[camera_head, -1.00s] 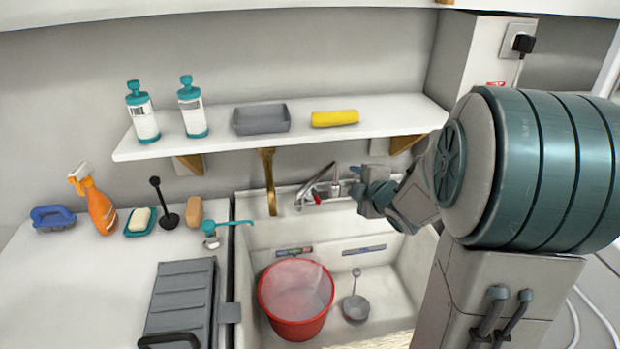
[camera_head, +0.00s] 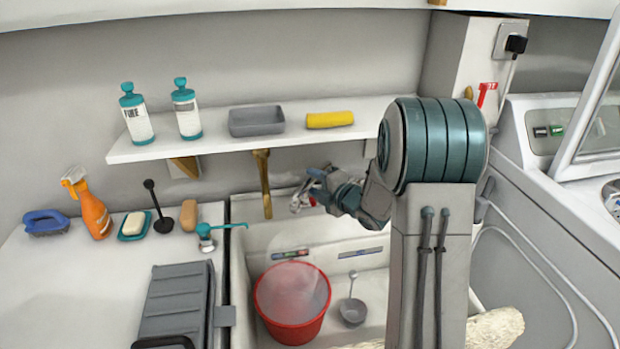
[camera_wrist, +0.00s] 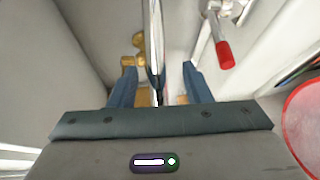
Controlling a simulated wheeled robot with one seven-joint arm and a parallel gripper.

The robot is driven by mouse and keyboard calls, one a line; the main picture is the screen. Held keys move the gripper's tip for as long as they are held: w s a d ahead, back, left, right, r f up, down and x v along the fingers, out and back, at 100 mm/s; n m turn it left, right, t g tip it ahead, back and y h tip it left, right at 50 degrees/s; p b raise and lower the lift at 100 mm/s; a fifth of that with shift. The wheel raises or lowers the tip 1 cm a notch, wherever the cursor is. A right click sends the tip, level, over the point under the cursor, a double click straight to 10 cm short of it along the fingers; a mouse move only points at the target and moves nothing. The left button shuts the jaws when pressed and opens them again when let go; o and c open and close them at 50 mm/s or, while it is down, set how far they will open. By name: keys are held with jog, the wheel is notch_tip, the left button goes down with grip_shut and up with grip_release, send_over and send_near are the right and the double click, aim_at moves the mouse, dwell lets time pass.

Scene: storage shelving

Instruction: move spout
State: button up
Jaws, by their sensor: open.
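The chrome spout (camera_wrist: 153,45) runs down the middle of the wrist view, between the two blue fingers of my gripper (camera_wrist: 158,86). A gap shows on each side of it, and the gripper is open. A tap handle with a red end (camera_wrist: 223,54) is to the right of the fingers. In the head view my gripper (camera_head: 318,188) is at the tap on the sink's back wall. Part of the chrome spout (camera_head: 299,200) shows to its left; the gripper hides the rest.
A red bucket (camera_head: 292,303) and a grey ladle (camera_head: 352,311) are in the sink below. Above is a white shelf (camera_head: 220,140) with two bottles, a grey tray (camera_head: 257,121) and a yellow sponge (camera_head: 330,120). A brass-coloured upright piece (camera_head: 264,188) stands left of the tap.

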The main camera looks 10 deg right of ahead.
jog(key=shift+x, duration=1.95)
jog(key=shift+r, duration=0.1)
